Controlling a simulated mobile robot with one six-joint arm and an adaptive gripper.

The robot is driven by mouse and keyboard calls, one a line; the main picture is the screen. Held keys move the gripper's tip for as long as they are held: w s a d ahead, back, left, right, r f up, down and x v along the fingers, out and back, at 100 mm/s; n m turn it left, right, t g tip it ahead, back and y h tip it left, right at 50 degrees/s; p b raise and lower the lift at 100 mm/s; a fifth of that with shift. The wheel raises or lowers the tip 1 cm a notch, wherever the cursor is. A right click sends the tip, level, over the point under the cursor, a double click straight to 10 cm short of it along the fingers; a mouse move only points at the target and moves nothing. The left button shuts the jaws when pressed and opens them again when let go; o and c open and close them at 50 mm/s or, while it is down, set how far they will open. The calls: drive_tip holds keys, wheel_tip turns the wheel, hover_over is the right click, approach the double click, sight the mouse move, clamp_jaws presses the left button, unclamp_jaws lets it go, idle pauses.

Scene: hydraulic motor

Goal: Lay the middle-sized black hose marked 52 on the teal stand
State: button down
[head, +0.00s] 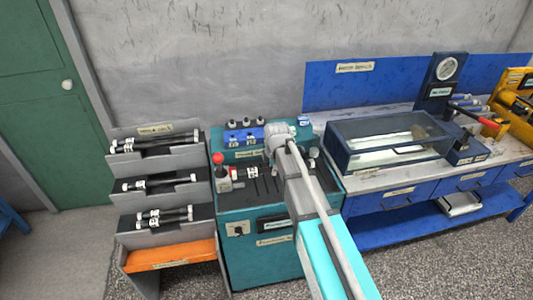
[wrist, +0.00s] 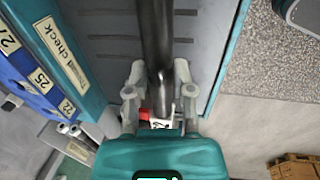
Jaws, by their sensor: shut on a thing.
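My gripper (wrist: 161,88) is shut on a black hose (wrist: 157,35) in the wrist view. The hose runs up the picture between the two fingers. A white tag (wrist: 160,124) with dark print sits on it near the palm, too small to read surely.
A grey stepped rack (head: 194,159) with several black hoses stands left of the stand, an orange shelf (head: 172,255) low on it. A blue workbench (head: 395,200) with a glass-topped case stands right.

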drive_tip(key=r, duration=0.1)
hover_over(269, 177)
drive_tip(key=shift+s+a+r+p, duration=0.1)
drive_tip(key=shift+s+p, duration=0.2)
drive_tip(key=shift+p, duration=0.1)
wheel_tip(269, 177, down, 8)
drive_tip(key=b, duration=0.8)
drive_tip(key=shift+f, duration=0.2)
drive_tip(key=shift+w, duration=0.15)
idle(0.8)
drive_tip(key=shift+f+b, duration=0.75)
drive_tip(key=shift+b, duration=0.2)
idle(0.8)
drive_tip(key=shift+c, duration=2)
unclamp_jaws()
